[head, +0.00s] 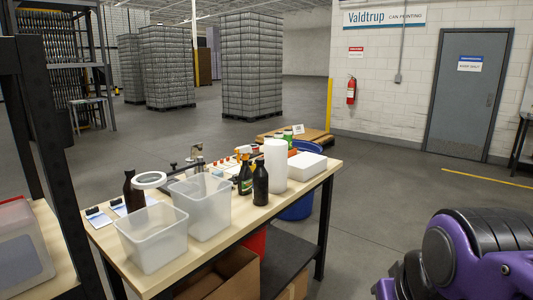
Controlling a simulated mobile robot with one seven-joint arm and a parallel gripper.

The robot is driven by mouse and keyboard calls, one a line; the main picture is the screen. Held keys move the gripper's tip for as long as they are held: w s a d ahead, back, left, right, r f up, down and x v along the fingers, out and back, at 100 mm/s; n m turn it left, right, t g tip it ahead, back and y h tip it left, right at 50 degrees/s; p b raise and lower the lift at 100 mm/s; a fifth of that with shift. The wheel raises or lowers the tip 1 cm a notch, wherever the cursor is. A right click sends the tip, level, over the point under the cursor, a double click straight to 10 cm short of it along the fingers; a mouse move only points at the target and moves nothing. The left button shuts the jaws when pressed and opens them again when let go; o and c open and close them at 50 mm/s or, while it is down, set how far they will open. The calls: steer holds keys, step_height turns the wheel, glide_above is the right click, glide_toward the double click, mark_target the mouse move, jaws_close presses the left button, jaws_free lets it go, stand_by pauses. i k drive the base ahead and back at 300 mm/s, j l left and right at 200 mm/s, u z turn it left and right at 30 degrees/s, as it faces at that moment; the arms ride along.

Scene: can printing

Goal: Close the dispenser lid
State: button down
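I cannot pick out a dispenser with a lid for certain. A translucent box (22,258) with a dark label and some red at its top is cut off by the left edge, on a wooden shelf; I cannot tell whether it is the dispenser or has a lid. Part of my purple and black arm shows at the lower right, away from the table. My gripper is not in view.
A wooden-topped table (262,217) holds two clear bins (152,237) (201,206), dark bottles (261,184), a white paper roll (275,166) and a white box (306,166). A black post (52,160) stands at left. The floor (385,205) between table and door (470,95) is clear.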

mark_target(197, 149)
steer(key=i+l+u, duration=0.1)
steer(key=i+u, duration=0.25)
steer(key=i+l+u, duration=0.25)
steer(key=i+u, duration=0.15)
steer(key=i, duration=0.15)
